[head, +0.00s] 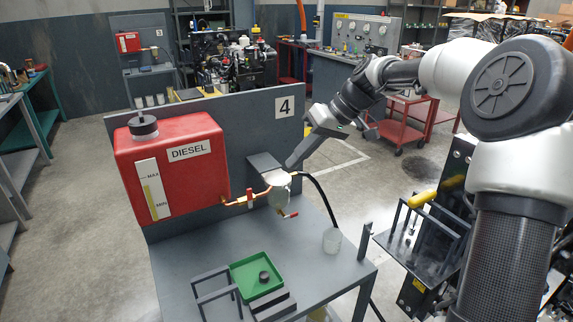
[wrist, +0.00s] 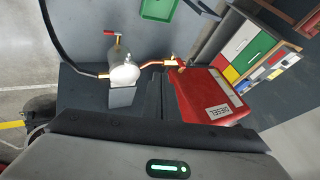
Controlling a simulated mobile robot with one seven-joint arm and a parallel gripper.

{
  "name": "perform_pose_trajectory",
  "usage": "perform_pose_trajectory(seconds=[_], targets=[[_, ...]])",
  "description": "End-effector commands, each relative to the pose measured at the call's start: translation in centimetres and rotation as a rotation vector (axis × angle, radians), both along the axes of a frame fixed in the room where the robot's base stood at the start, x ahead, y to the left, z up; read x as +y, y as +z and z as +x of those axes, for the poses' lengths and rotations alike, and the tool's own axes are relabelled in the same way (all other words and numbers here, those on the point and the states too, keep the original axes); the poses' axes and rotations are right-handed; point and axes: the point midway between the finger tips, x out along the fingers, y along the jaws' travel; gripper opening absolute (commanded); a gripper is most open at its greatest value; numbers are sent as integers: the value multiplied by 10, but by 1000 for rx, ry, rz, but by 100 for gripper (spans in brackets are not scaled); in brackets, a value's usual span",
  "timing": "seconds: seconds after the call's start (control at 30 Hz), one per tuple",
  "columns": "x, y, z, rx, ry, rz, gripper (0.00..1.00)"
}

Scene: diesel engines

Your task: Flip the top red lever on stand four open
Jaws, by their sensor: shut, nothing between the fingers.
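Stand four is a grey panel with a "4" plate (head: 285,106) and a shelf. A small red lever (head: 249,198) sits on the copper pipe between the red diesel tank (head: 185,190) and the filter housing (head: 280,190). It looks roughly upright, across the pipe. A second red lever (head: 291,214) is lower, under the filter. In the wrist view, which is turned over, the lower lever (wrist: 110,32) is clear; the pipe lever (wrist: 181,62) is small beside the tank (wrist: 208,97). My gripper (head: 291,164) is shut and empty, just above and right of the filter bracket, apart from both levers.
A green tray (head: 257,271) with a dark round part lies on the shelf. A clear cup (head: 332,240) stands at its right. A black hose (head: 322,198) curves down from the filter. A red cart (head: 404,122) stands behind on open floor.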

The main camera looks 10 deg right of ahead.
Motion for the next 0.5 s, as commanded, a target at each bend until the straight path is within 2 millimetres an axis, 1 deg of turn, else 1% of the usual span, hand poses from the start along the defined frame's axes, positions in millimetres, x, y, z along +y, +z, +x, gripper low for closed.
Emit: perform_pose_trajectory(seconds=[0.2, 0.37, 0.4, 0.43, 0.5], targets=[[28, -38, 6, 5, 4, 2, 0], [48, -64, 12, 3, 4, 2, 0], [53, -67, 12, 3, 5, 1, 0], [58, -64, 9, 0, 4, -1, 0], [67, -65, 5, 1, 5, 0, 0]])
